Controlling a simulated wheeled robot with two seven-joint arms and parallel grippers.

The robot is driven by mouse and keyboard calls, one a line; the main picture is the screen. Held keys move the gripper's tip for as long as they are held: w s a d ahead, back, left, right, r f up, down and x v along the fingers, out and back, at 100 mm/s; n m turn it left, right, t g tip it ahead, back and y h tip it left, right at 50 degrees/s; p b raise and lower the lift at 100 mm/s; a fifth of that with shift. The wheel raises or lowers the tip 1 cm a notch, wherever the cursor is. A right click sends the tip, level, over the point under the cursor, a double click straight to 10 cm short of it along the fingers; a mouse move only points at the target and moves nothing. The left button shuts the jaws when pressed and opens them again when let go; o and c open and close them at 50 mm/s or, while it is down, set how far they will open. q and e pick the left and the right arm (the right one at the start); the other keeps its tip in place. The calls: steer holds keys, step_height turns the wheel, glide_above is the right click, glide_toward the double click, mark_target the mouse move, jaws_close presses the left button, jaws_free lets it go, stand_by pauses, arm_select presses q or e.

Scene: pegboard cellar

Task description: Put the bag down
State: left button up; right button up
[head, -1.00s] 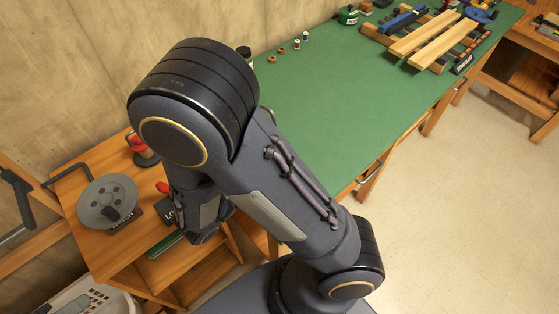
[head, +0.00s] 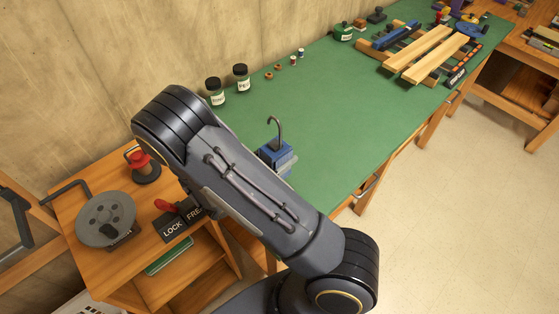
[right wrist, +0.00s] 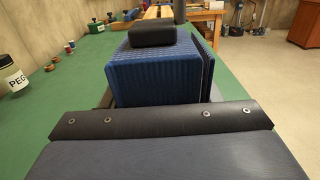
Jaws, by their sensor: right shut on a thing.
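In the right wrist view a dark blue-grey bag (right wrist: 160,157) fills the bottom, with a black riveted band along its edge. A blue ribbed block (right wrist: 152,72) with a black piece on top stands just beyond the band. In the head view a blue thing with a dark hooked rod (head: 276,155) shows over the green bench, partly behind my right arm; it looks like part of the bag and its load. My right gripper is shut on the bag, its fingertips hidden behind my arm. I cannot tell whether the bag's base touches the bench. My left gripper is not in view.
The green bench (head: 335,120) is clear in its middle. Two dark jars (head: 228,85) stand by the wall, with small spools beyond. Wooden slats (head: 430,55) lie at the far end. A side cabinet holds a grey wheel (head: 105,220) and a LOCK/FREE plate (head: 175,228).

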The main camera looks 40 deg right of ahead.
mark_target(280, 163)
steer(key=f, duration=0.3)
steer(key=shift+w+d+f+p, duration=0.2)
steer(key=shift+w+d+p, duration=0.05)
steer(key=shift+w+p, duration=0.1)
steer(key=shift+s+f, duration=0.1)
steer(key=shift+f, duration=0.1)
steer(key=shift+f, duration=0.2)
steer(key=o, duration=1.1)
steer(key=shift+r, duration=0.15)
steer(key=shift+a, duration=0.25)
steer(key=a, duration=0.4)
steer(key=a+b, duration=0.1)
steer(key=a, duration=0.2)
steer(key=s+a+b, duration=0.1)
steer(key=a, duration=0.3)
steer(key=shift+a, duration=0.3)
